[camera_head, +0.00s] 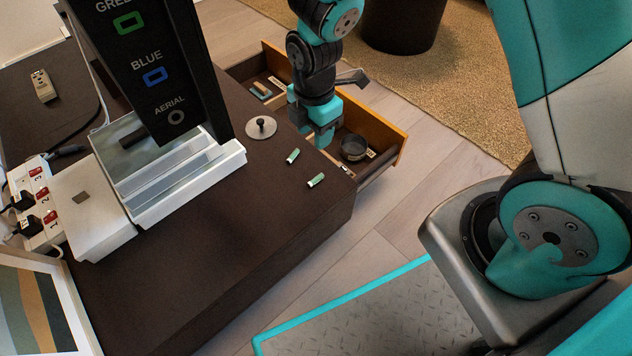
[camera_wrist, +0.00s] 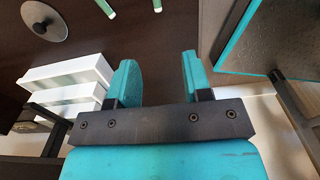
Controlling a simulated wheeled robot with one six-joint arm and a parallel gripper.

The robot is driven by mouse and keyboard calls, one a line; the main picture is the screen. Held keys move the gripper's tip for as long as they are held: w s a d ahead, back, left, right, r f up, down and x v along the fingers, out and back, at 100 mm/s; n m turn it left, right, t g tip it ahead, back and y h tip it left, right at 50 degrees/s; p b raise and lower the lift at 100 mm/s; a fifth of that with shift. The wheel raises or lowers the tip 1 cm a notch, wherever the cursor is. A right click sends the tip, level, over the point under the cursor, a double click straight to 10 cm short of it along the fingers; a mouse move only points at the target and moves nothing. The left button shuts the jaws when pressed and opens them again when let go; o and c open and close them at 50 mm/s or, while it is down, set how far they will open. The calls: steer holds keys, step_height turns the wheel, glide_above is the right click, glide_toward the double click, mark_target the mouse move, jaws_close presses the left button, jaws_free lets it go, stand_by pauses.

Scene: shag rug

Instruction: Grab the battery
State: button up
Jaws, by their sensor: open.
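Two small green batteries with pale ends lie apart on the dark brown cabinet top (camera_head: 250,225). One battery (camera_head: 292,156) is nearer the round metal disc, and the other battery (camera_head: 315,180) is nearer the cabinet's right edge. In the wrist view they show only partly at the top edge, one battery (camera_wrist: 106,8) left of the other (camera_wrist: 157,5). My gripper (camera_head: 324,137) is above the drawer side of the cabinet, apart from both batteries. In the wrist view my gripper (camera_wrist: 159,75) has its teal fingers spread with nothing between them.
A metal disc with a knob (camera_head: 261,127) lies beside the batteries. An open drawer (camera_head: 392,140) holds a round dark container (camera_head: 354,148) and small items. A white tray-like unit (camera_head: 185,185) and a power strip (camera_head: 40,205) stand left. The cabinet top's front is clear.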

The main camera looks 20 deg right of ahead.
steer(key=b, duration=0.7)
glide_above(315, 179)
steer(key=f, duration=1.2)
steer(key=shift+s+a, duration=0.15)
steer(key=shift+s, duration=0.15)
steer(key=f+b, duration=0.4)
steer(key=f, duration=0.1)
steer(key=shift+w+f+b, duration=0.1)
steer(key=shift+w+b, duration=0.2)
jaws_close()
